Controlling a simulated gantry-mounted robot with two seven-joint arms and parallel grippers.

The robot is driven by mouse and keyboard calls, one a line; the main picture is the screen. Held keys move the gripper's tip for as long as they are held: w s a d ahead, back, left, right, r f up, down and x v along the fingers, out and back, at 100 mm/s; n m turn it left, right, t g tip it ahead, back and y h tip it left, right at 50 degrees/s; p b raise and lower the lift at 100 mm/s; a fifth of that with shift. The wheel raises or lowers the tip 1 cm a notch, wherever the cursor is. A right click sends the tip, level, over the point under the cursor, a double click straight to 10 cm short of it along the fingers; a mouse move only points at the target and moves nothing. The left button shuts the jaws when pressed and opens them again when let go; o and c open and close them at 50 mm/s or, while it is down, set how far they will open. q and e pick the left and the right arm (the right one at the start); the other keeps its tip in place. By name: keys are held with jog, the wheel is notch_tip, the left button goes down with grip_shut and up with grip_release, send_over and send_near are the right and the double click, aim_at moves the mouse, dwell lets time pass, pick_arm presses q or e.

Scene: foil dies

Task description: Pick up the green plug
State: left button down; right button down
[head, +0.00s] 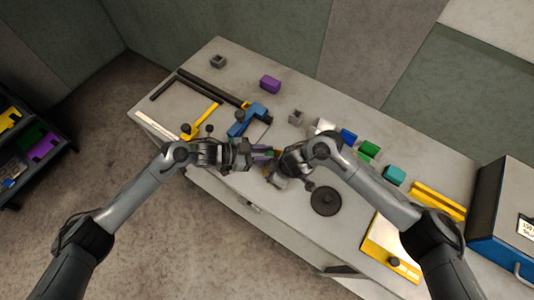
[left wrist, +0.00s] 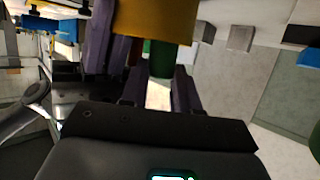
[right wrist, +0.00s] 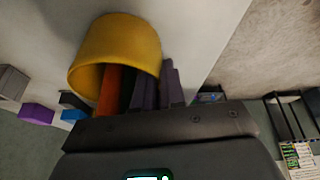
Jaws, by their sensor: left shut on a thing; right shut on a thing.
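In the left wrist view a green plug (left wrist: 163,58) stands between the fingers of my left gripper (left wrist: 158,92), which is shut on it. A yellow hollow cylinder (left wrist: 155,20) sits directly against the plug's far end; I cannot tell how far the plug goes inside. In the right wrist view the yellow cylinder (right wrist: 118,45) has its open end toward me. My right gripper (right wrist: 140,88) is shut on it, with dark and orange-looking strips reaching into the opening. In the head view both grippers meet over the bench front, my left gripper (head: 258,155) beside my right gripper (head: 275,168), largely hiding both pieces.
The grey bench (head: 240,200) holds a purple block (head: 270,84), a blue clamp-like tool (head: 248,120), green blocks (head: 369,149), a teal block (head: 394,175), a dark disc (head: 326,201) and a yellow tray (head: 390,250). A blue box (head: 505,225) stands at the right end.

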jog(key=shift+s+f, duration=0.1)
pick_arm(q)
notch_tip(320, 180, up, 5)
jog(key=a+h, duration=0.3)
jog(key=s+a+r+y, duration=0.1)
jog(key=s+a+y, duration=0.1)
jog(key=a, duration=0.8)
jog(key=s+a+r+y, duration=0.1)
jog(key=s+a, duration=0.3)
jog(key=a, duration=0.6)
jog(key=shift+s+r+y, duration=0.25)
jog(key=shift+r+y, duration=0.05)
jog(key=shift+y, duration=0.1)
jog(key=shift+a, duration=0.1)
pick_arm(e)
jog(key=c, duration=1.1)
grip_release()
